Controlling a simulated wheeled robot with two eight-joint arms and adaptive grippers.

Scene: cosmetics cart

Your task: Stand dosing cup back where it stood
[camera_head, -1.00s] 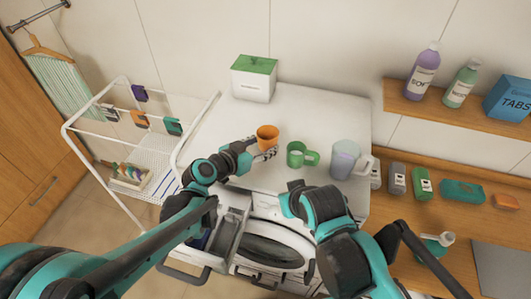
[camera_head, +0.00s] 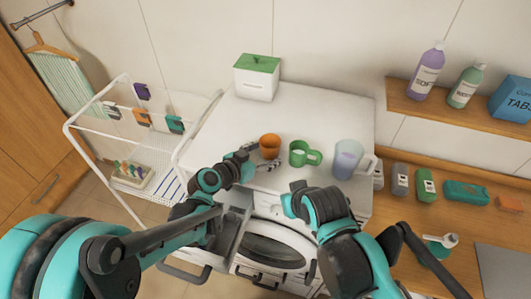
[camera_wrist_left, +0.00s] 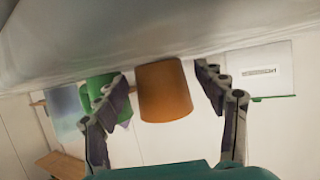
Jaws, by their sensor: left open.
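The orange cup (camera_head: 270,148), which I take as the dosing cup, stands upright on the white washer top (camera_head: 225,130), left of the green mug. My left gripper (camera_head: 266,158) is open at the cup's near side. In the left wrist view, which is upside down, the orange cup (camera_wrist_left: 165,92) lies between the spread fingers (camera_wrist_left: 163,75), with a gap on both sides. My right arm is folded in front of the washer; its gripper (camera_head: 292,200) is too hidden to judge.
A green mug (camera_head: 303,153) and a clear jug (camera_head: 347,160) stand right of the cup. A white box with green lid (camera_head: 257,82) stands behind. The washer's drawer (camera_head: 232,222) is pulled out in front. A drying rack (camera_head: 150,150) stands left.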

